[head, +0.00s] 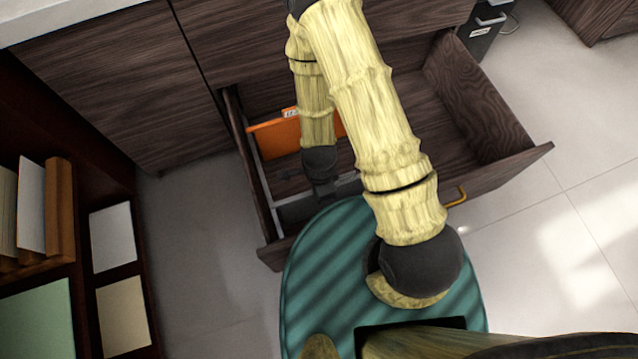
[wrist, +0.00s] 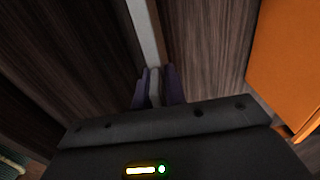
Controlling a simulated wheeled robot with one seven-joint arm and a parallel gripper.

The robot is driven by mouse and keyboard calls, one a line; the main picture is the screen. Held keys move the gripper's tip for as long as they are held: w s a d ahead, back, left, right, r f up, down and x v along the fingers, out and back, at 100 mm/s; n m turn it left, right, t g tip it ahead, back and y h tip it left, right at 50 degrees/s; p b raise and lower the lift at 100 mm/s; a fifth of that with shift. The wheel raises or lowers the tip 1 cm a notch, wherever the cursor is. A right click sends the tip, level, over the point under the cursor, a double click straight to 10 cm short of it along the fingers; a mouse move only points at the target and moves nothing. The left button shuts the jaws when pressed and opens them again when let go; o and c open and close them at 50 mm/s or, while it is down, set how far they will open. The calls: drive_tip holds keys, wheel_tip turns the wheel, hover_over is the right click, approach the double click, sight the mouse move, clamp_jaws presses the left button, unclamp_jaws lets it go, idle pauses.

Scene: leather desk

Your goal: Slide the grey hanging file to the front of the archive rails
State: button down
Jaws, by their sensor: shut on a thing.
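The grey hanging file (head: 297,208) hangs crosswise near the front of the open drawer (head: 490,178) in the head view. My gripper and arm hide part of it. In the wrist view its pale top edge (wrist: 146,35) runs up from between my fingers. My gripper (wrist: 156,88) is shut on this edge, one dark finger on each side. In the head view my gripper (head: 324,192) points down into the drawer by the front panel. A pale archive rail (head: 259,170) runs along the drawer's left side; the other rail is not clearly visible.
An orange hanging file (head: 275,138) with a white tab hangs farther back, partly behind my arm; it also shows at the right of the wrist view (wrist: 292,65). The drawer's right part looks empty. A shelf with books (head: 58,210) stands at the left.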

drive_tip(key=shift+s+d+p, duration=0.1)
drive_tip(key=shift+s+p, duration=0.55)
drive_tip(key=shift+p, duration=0.6)
drive_tip(key=c, duration=1.4)
unclamp_jaws()
drive_tip(key=shift+o, duration=0.2)
drive_tip(key=shift+r, duration=0.1)
wheel_tip(320, 180, up, 17)
drive_tip(key=p, duration=1.3)
drive_tip(key=shift+r+p, duration=0.15)
drive_tip(key=shift+p, duration=0.25)
drive_tip(key=shift+w, duration=0.1)
